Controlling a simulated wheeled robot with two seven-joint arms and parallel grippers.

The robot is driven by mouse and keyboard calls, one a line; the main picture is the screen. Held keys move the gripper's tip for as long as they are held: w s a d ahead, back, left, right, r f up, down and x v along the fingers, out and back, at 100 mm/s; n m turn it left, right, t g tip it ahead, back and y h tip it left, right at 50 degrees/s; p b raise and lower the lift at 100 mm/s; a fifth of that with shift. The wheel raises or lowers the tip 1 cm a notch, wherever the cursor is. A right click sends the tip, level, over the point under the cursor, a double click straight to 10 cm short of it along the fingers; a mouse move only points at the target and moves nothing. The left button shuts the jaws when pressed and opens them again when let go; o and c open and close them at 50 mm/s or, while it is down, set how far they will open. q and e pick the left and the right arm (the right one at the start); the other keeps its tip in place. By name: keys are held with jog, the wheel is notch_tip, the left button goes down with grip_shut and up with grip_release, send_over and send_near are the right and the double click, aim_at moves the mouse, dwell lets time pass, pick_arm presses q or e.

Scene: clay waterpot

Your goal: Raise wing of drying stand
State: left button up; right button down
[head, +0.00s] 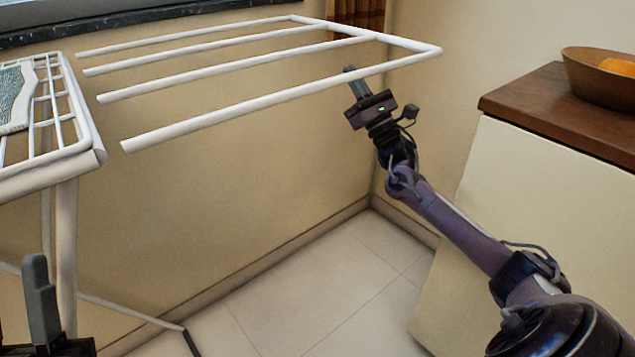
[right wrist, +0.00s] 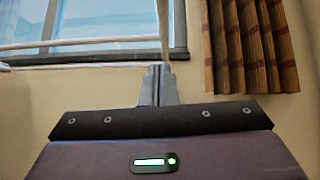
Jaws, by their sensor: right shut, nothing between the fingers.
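The white drying stand (head: 92,158) is at the left in the head view. Its wing (head: 250,103), a frame of several white bars, extends to the right from the stand, roughly level with its top. My right gripper (head: 350,72) is shut and empty, with its fingertips at the wing's near long bar, towards its right end. I cannot tell whether they touch it. The shut fingers also show in the right wrist view (right wrist: 155,82), with a pale bar just beyond them. One finger of my left gripper (head: 40,300) shows at the lower left, below the stand; its jaw opening is hidden.
A patterned cloth (head: 14,95) lies on the stand. A cabinet with a wooden top (head: 545,110) stands at the right, bearing a bowl (head: 590,82) with orange contents. A curtain (right wrist: 250,45) and window (right wrist: 90,22) are behind. The tiled floor (head: 310,285) beneath the wing is clear.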

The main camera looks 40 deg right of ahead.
jog(key=a+f+m+g+h+b, duration=0.1)
jog(key=a+f+m+h+b, duration=0.3)
jog(key=f, duration=0.6)
jog(key=a+f+m+g+h+b, duration=0.1)
jog(key=a+f+m+h+b, duration=0.4)
jog(key=f, duration=0.6)
jog(key=s+a+m+h, duration=0.1)
jog(key=m+h, duration=0.1)
jog(key=m, duration=0.1)
jog(key=shift+f+m+h, duration=0.2)
jog(key=shift+m+h, duration=0.2)
jog(key=shift+a, duration=0.1)
